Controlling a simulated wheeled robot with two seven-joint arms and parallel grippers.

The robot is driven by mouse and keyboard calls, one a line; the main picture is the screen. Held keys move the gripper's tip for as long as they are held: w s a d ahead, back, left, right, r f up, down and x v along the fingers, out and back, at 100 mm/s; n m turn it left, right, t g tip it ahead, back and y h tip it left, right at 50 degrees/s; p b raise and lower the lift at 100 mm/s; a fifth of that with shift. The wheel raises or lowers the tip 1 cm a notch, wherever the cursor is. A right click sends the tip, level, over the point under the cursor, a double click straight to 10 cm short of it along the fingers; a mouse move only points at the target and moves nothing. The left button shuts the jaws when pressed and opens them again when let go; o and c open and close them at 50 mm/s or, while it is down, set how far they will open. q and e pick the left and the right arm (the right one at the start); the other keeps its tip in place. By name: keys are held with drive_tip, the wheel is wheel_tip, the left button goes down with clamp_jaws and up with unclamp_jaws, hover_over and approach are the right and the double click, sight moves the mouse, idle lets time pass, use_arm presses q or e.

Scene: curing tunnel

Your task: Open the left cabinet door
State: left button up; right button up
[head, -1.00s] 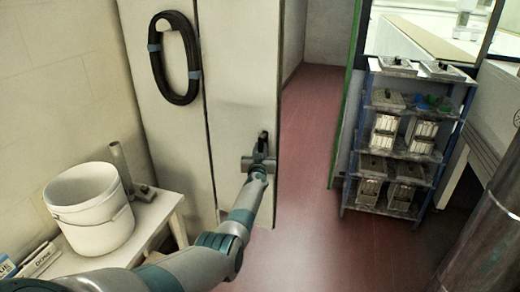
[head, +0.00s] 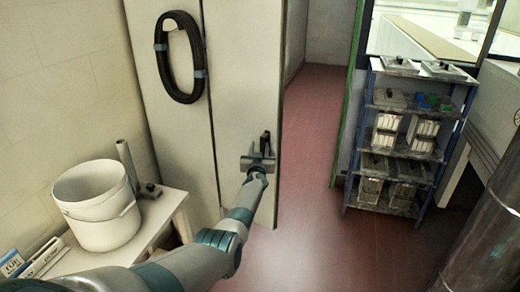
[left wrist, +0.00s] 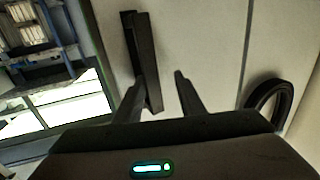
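The pale cabinet door (head: 245,80) carries a dark upright handle (head: 265,142) near its right edge. In the left wrist view the handle (left wrist: 134,50) is a long dark bar on the pale panel. My left gripper (head: 258,164) is at the handle in the head view. In the left wrist view its two dark fingers (left wrist: 161,88) are spread apart. The handle's lower end lies beside the left finger, partly hidden by it; I cannot tell whether they touch. The door looks closed. My right gripper is not in view.
A black hose coil (head: 180,58) hangs on the panel left of the door. A white bucket (head: 97,205) stands on a pale bench (head: 165,212) at left. A blue-framed shelf rack (head: 410,140) with several boxes stands at right. Red floor (head: 300,200) between is clear.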

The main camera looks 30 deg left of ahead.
use_arm(q)
drive_tip(key=shift+d, duration=0.2)
drive_tip(key=shift+d, duration=0.15)
drive_tip(key=shift+s+d+p, duration=0.25)
drive_tip(key=shift+s+p, duration=0.25)
drive_tip(key=shift+p, duration=0.15)
drive_tip(key=p+v, duration=0.3)
drive_tip(key=v, duration=1.3)
drive_tip(key=shift+a, duration=0.2)
drive_tip(key=shift+s+f, duration=0.1)
